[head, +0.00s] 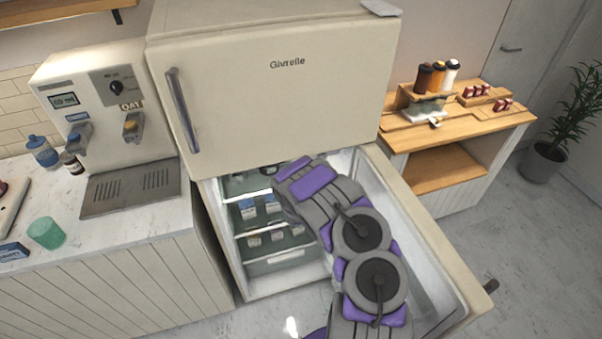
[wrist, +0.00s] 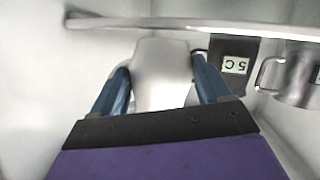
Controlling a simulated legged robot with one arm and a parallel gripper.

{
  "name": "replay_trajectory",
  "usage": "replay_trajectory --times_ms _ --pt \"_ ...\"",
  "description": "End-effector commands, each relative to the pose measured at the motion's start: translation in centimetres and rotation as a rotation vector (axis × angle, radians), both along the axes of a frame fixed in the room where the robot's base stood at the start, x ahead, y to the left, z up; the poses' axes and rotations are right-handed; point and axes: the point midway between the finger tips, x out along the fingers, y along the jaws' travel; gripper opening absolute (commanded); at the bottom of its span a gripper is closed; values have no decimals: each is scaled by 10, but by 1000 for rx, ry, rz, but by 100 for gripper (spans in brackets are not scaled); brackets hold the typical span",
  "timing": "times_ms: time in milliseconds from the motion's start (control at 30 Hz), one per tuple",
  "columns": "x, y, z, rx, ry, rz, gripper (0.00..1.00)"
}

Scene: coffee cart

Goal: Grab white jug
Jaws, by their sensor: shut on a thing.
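A white jug (wrist: 161,75) is between the two blue fingers of my gripper (wrist: 161,92) in the wrist view. The fingers are shut on it, one at each side. In the head view my purple and grey arm reaches into the open lower compartment of the cream fridge (head: 275,95). The jug and the fingertips are hidden there behind the arm and the fridge.
A metal pitcher (wrist: 293,78) stands to the right of the jug, by a dark "5 C" display (wrist: 234,66). A shelf edge (wrist: 190,23) runs above. The open fridge door (head: 422,215) is right of my arm; small cartons (head: 248,208) sit on the shelves.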

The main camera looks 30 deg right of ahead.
Motion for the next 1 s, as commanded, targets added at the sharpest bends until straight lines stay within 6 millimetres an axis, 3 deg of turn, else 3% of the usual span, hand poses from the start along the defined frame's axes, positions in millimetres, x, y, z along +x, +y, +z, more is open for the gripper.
replay_trajectory --times_ms 500,1000 --pt "-34 20 0 0 3 0 32" --pt "-42 25 1 0 -1 0 32"
